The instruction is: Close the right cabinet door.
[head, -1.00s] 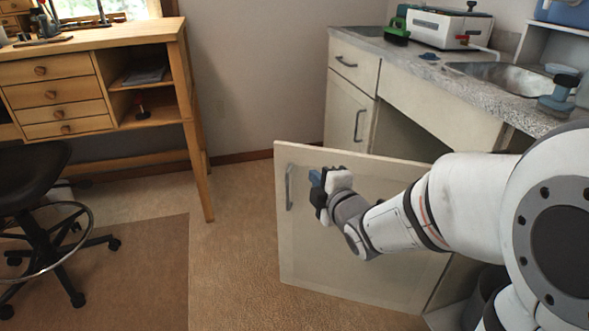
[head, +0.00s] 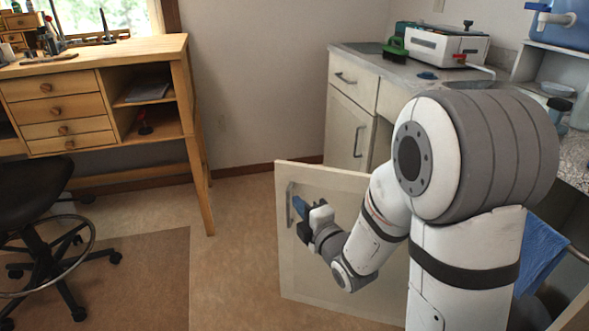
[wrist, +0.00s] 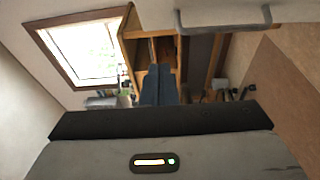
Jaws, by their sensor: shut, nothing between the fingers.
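The right cabinet door (head: 330,265) is a cream panel that stands wide open, swung out from the counter into the room. Its grey bar handle (head: 290,204) is near the door's free left edge, and a bar handle also shows at the top of the wrist view (wrist: 224,20). My gripper (head: 299,206) is in front of the door's outer face, close to the handle. Its blue fingers (wrist: 159,86) are together and empty. I cannot tell whether they touch the door. My arm hides the door's right part and its hinge side.
The left cabinet door (head: 347,130) is closed under a drawer (head: 352,77). A wooden workbench (head: 110,60) and a black stool (head: 35,190) stand at left. The carpet between bench and door is clear.

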